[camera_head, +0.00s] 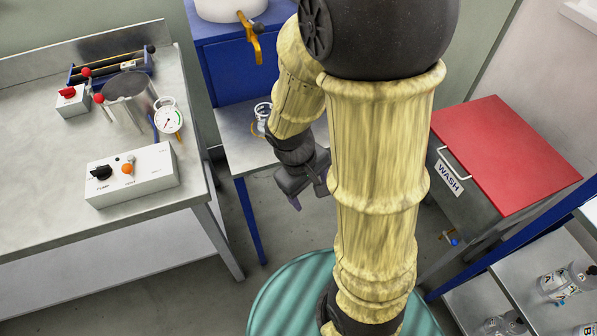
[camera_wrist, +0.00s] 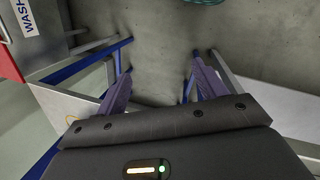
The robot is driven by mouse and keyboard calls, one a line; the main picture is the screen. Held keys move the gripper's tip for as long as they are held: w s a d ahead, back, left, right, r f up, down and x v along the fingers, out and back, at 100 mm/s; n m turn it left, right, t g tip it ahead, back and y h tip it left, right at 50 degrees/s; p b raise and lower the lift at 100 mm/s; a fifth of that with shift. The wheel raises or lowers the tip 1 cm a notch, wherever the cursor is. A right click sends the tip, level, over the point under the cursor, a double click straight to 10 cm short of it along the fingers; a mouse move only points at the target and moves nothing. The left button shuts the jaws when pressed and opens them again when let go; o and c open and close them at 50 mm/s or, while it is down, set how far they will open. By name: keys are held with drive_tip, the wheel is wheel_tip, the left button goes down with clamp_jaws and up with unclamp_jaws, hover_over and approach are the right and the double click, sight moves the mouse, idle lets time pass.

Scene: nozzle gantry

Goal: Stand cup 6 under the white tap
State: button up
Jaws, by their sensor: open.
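A clear glass cup (camera_head: 262,114) stands on the small metal table (camera_head: 240,140), below and a little right of the tap in the picture. My arm hides its right side, and I cannot read a number on it. An orange-brown tap (camera_head: 250,38) juts from the white vessel (camera_head: 228,8) at the top. I cannot tell whether the cup is directly under its spout. My gripper (camera_head: 308,196) is open and empty, in front of the small table and apart from the cup. In the wrist view its two fingers (camera_wrist: 160,83) are spread over bare floor.
A steel bench (camera_head: 40,155) at left carries a gauge (camera_head: 169,120) and a control box (camera_head: 135,176). A red-topped WASH unit (camera_head: 510,150) stands at right. Open floor lies below my gripper.

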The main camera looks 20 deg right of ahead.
drive_tip(key=r+m+t, duration=0.1)
drive_tip(key=w+a+r+m+t+y, duration=0.1)
drive_tip(key=m, duration=0.1)
drive_tip(key=w+a+r+m+t+y, duration=0.1)
drive_tip(key=r, duration=0.1)
